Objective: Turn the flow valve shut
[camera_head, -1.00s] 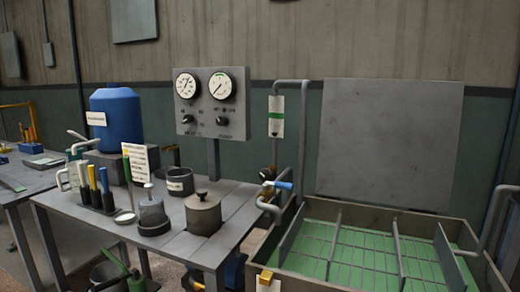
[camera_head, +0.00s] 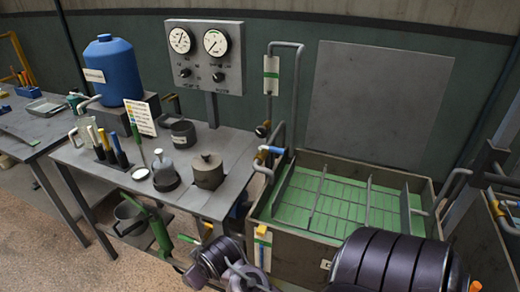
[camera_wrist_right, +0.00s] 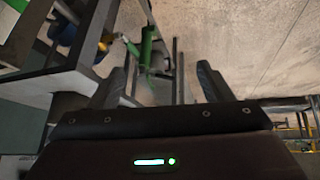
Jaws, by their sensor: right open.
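A valve with a blue lever handle (camera_head: 273,149) sits on the grey spout pipe above the left rear corner of the green-floored tank in the head view. The handle lies roughly level, pointing right. My left gripper is not in view.
The workbench (camera_head: 95,157) holds a blue jug (camera_head: 110,68), pots and coloured-handle tools. A panel with two gauges (camera_head: 205,50) stands behind. The tank (camera_head: 300,240) has an upright rim and dividers. A green cylinder (camera_wrist_right: 150,48) is ahead of my right gripper.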

